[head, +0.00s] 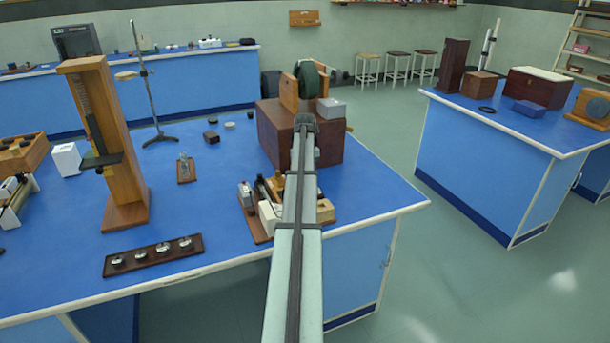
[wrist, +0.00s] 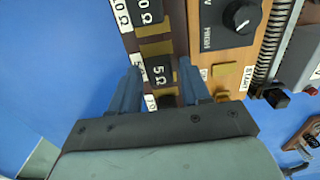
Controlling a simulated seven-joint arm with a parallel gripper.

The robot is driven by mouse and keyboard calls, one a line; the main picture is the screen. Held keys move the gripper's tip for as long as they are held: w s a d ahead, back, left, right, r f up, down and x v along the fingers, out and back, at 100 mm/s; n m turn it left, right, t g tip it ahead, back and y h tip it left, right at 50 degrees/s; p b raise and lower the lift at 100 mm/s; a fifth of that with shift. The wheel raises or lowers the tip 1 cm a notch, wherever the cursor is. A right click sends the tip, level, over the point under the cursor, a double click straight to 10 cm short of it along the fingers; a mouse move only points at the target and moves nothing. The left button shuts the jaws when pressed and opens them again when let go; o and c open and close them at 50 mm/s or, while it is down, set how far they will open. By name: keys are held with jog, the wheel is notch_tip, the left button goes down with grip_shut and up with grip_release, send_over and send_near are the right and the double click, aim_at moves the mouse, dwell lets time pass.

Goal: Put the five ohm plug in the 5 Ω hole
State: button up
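In the wrist view, the two blue fingers of my gripper (wrist: 160,80) stand apart on either side of a black plug marked 5 Ω (wrist: 158,70). Narrow gaps seem to show between plug and fingers; contact is hard to tell. The plug is in the row on the wooden resistance box (wrist: 178,20), beside a white 5 label (wrist: 138,66) partly covered by the left finger. The hole under the plug is hidden, so how deep it sits cannot be told. In the head view my arm hides the gripper and part of the box's wooden base (head: 254,224).
Another black plug (wrist: 147,12) stands farther up the row. A black knob (wrist: 241,16) and a coil (wrist: 271,40) are to the right. In the head view, a large brown box (head: 272,138) stands behind, and a rack with several round pieces (head: 154,262) lies at front left.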

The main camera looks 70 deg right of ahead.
jog(key=shift+o, duration=0.5)
jog(key=shift+r, duration=0.1)
notch_tip(320, 180, up, 12)
jog(key=shift+w+r, duration=0.1)
dwell(0.7)
